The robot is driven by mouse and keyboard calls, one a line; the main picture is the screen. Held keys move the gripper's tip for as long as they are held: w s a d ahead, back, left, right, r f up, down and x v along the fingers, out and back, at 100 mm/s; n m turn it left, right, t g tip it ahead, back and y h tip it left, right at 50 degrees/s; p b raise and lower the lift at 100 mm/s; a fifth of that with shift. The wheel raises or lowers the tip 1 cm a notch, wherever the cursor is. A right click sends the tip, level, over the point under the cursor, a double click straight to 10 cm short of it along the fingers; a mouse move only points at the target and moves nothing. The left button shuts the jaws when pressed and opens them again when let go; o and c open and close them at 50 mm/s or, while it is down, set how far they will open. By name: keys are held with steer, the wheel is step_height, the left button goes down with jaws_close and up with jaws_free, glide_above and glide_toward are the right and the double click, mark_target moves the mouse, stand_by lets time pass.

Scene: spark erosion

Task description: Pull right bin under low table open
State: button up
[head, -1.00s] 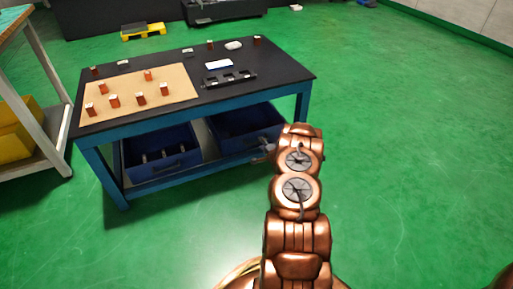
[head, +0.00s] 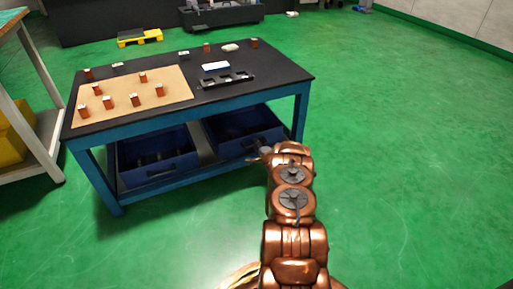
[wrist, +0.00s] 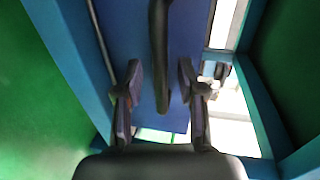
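The low table (head: 130,128) has a black top and a blue frame, with two dark blue bins under it. The right bin (head: 250,143) sits under the table's right part; the left bin (head: 158,172) is beside it. My gripper (head: 258,153) is at the front of the right bin, partly hidden by my arm. In the wrist view my gripper (wrist: 160,77) is open, with one finger on each side of a dark handle bar (wrist: 160,45) on the blue bin (wrist: 127,25). Gaps show between the fingers and the bar.
A table leg (head: 300,115) stands close to the right of my gripper. Small orange-brown blocks and a black rack (head: 226,79) are on the tabletop. A bench with a yellow bin (head: 14,135) is at the left. Green floor is free in front and to the right.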

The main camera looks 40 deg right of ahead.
steer(key=shift+w+d+f, duration=0.1)
steer(key=shift+w, duration=0.2)
jaws_close()
stand_by(0.6)
